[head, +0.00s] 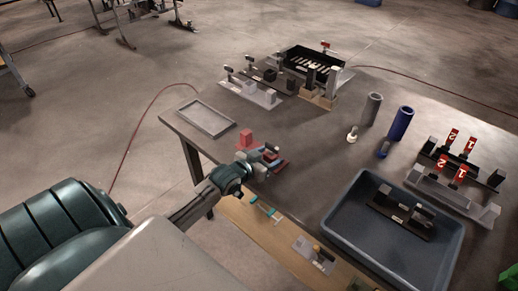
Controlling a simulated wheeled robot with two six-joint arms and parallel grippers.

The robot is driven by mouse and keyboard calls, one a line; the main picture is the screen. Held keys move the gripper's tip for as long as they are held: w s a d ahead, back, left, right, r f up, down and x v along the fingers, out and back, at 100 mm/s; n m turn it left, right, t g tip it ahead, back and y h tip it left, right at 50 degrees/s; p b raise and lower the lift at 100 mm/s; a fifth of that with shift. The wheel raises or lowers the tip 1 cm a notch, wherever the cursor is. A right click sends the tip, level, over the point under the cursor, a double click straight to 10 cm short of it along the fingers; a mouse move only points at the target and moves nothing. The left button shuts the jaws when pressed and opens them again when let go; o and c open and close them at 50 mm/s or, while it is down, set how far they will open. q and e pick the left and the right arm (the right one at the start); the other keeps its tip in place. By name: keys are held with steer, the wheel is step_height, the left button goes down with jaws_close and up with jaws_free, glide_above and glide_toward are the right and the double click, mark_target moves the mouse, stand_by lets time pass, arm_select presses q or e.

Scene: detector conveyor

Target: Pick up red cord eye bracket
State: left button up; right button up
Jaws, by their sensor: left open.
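A red bracket-like piece (245,138) with an upright block sits near the front left edge of the dark table (300,128). My left gripper (269,154) is open, close beside this piece on its right and nearer side. A flat red and dark part (277,165) shows just under the fingers; whether it belongs to the same bracket I cannot tell. Whether the fingers touch anything is too small to see. My right gripper is not in view.
A shallow grey tray (205,119) lies at the left corner. A blue-grey bin (330,217) with a dark bracket (402,216) stands at the right front. Fixtures (250,88) line the back, with grey (371,108) and blue (400,124) cylinders at centre right. Bare table lies between.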

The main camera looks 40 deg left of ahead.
arm_select(q)
steer(key=shift+x, duration=1.05)
steer(key=shift+s, duration=0.1)
jaws_close()
